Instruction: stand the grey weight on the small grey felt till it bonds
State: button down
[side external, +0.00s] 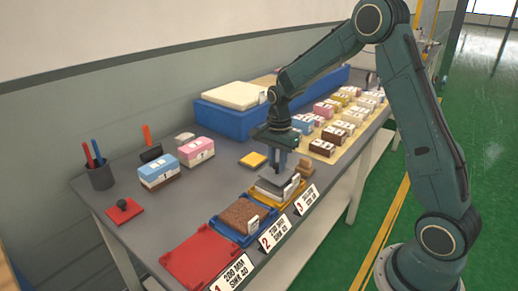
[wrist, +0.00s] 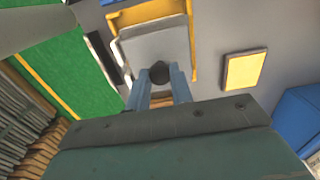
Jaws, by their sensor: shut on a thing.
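The grey weight (side external: 274,178) is a flat slab with a dark knob (wrist: 159,72). My gripper (side external: 281,168) is shut on this knob from above; its blue fingers (wrist: 158,88) flank the knob in the wrist view. The slab (wrist: 155,46) looks about level over the yellow tray (side external: 291,197). Pale grey and whitish layers (side external: 268,190) show under the slab in the side view. I cannot make out the small grey felt for certain, nor whether the weight touches what is below it.
A blue tray (side external: 216,222) with a brown block and a red tray (side external: 188,257) lie nearer the camera, with number cards in front. A yellow pad (side external: 252,160) lies behind. A blue bin (side external: 211,117) and several layered blocks stand farther back.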

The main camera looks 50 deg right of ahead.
aim_at(277, 164)
jog(key=shift+f, duration=0.95)
jog(key=shift+f, duration=0.15)
jog(key=c, duration=1.2)
grip_release()
jog(key=shift+c, duration=0.2)
notch_tip(277, 164, up, 12)
jog(key=shift+r, duration=0.2)
